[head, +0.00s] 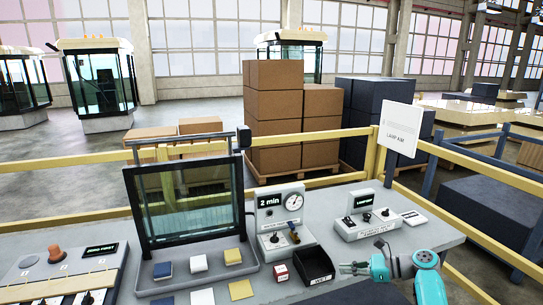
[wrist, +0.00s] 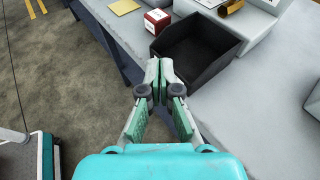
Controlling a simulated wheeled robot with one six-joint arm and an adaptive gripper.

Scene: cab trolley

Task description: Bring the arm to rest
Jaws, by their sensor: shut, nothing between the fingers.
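My gripper (head: 352,268) is at the right end of the grey bench (head: 345,205), just right of a small black bin (head: 314,265) in the head view. In the wrist view my gripper (wrist: 160,82) has its fingertips together with nothing between them. The tips show in front of the near edge of the black bin (wrist: 192,48); I cannot tell the height between them. The bin looks empty. My teal arm reaches in from the lower right in the head view.
A red-and-white box (head: 281,273) stands left of the bin. A gauge box marked 2 min (head: 281,215), a switch box (head: 366,222) and a framed glass panel (head: 190,205) stand on the bench. Yellow rails (head: 480,178) run behind. Floor (wrist: 50,90) lies left of the bench in the wrist view.

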